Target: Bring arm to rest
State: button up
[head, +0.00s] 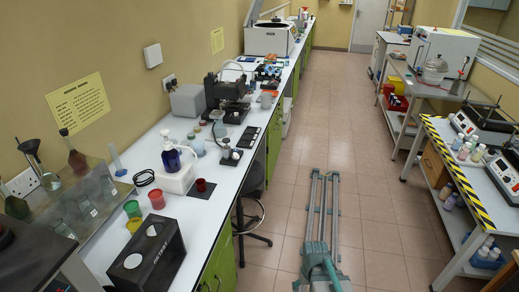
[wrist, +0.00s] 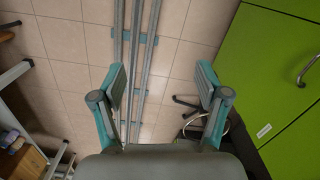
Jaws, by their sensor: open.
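My gripper (wrist: 160,100) shows in the wrist view with its two teal and grey fingers spread wide apart. It is open, and nothing is between the fingers. It hangs over the tiled floor (wrist: 185,60), with the grey floor rail (wrist: 138,50) running behind it. In the head view, a teal and grey part of my own body shows at the bottom centre over the rail (head: 327,205). My gripper cannot be made out in the head view.
A long white bench (head: 210,180) with glassware, cups and a microscope runs along the left. Its green cabinets (wrist: 270,70) are right of my gripper in the wrist view. A stool (head: 250,215) stands by the bench. A striped-edge table (head: 455,175) stands right. The aisle floor is clear.

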jog(key=s+f+g+b, duration=0.3)
jog(key=s+f+b, duration=0.5)
jog(key=s+f, duration=0.5)
jog(key=s+f+g+b, duration=0.3)
jog(key=s+f+b, duration=0.6)
jog(key=s+f, duration=0.5)
notch_tip(320, 180, down, 7)
jog(key=shift+r, duration=0.1)
